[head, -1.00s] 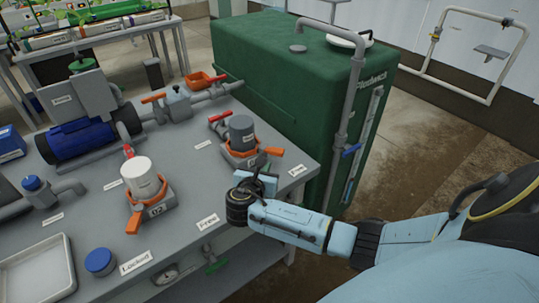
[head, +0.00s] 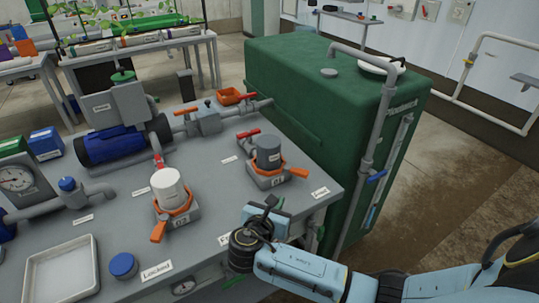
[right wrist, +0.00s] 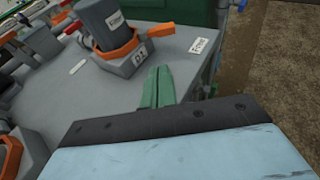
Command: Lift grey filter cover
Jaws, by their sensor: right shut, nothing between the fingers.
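The grey filter cover (head: 268,150) is a dark grey cylinder standing upright in a grey base labelled 01 (head: 277,181). An orange clamp ring with a handle (head: 297,173) goes around its lower part, the handle pointing right. In the right wrist view the cover (right wrist: 103,25) is at the upper left, with the orange handle beside it. My right gripper (head: 266,206) is at the table's front right edge, nearer the camera than the cover and apart from it. Its green fingers (right wrist: 158,88) are together and empty. My left gripper is not in view.
A white filter cover (head: 167,188) with an orange clamp, base 02, stands to the left. A red-handled valve (head: 247,134) sits behind the grey cover. A large green tank (head: 320,110) stands at the back right. A blue cap (head: 123,265) and pale tray (head: 62,272) lie at front left.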

